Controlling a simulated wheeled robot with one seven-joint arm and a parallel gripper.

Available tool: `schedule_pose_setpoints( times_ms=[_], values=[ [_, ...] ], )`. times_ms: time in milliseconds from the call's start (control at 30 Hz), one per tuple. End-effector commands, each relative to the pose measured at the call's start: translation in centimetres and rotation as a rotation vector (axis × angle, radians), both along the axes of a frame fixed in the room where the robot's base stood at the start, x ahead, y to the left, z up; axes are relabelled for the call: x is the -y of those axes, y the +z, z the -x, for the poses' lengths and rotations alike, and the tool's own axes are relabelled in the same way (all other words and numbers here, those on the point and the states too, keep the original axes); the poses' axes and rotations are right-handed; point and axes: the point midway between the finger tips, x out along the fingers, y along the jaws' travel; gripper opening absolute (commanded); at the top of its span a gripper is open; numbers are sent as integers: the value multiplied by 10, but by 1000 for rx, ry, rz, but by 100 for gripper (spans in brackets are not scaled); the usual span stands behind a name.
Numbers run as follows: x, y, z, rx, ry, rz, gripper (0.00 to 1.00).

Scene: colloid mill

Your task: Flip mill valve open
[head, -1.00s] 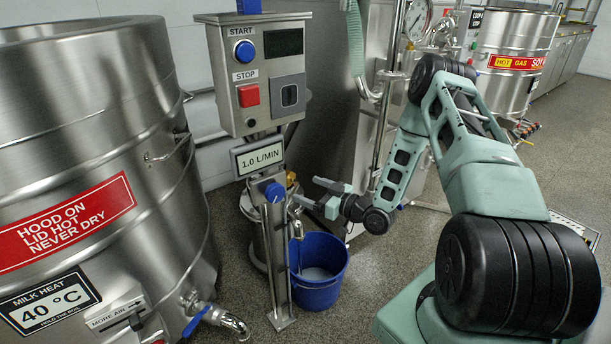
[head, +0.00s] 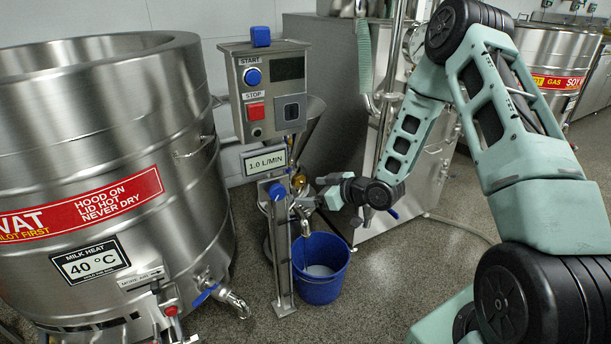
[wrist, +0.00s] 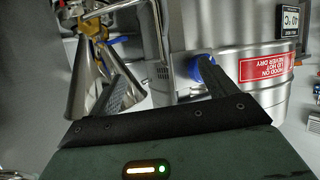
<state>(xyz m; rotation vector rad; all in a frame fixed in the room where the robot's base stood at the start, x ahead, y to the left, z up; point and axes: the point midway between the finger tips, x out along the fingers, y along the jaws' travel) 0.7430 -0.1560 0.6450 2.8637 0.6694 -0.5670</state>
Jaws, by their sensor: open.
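The mill stands in the middle of the head view, with a round blue knob (head: 277,191) on its upright below the 1.0 L/MIN sign (head: 265,160). A metal spout (head: 304,227) hangs beside the upright, over the blue bucket. I cannot tell for sure which part is the valve handle. My gripper (head: 312,192) is open and empty, just right of the upright at about knob height. In the wrist view, which is upside down, my two fingers (wrist: 158,68) stand apart with a metal pipe (wrist: 157,55) beyond the gap. A blue round part (wrist: 202,66) shows by the right finger; contact is unclear.
A blue bucket (head: 320,272) with pale liquid stands on the floor under the spout. A large steel tank (head: 190,110) is close on the left. The control box (head: 268,90) is above, and a steel cabinet (head: 425,165) stands behind my arm.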

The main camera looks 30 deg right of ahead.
Motion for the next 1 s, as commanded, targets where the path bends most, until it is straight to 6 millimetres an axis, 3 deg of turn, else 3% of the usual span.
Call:
schedule_pose_setpoints(
  times_ms=[33, 400, 933, 967, 1000],
  values=[
    [-9, 14, -1, -19, 11, 16, 84],
    [-53, 56, 8, -165, 46, 102, 84],
    [-65, 66, 13, -209, 53, 127, 84],
    [-65, 66, 13, -209, 53, 127, 81],
    [-65, 67, 13, -210, 53, 128, 70]
  ],
)
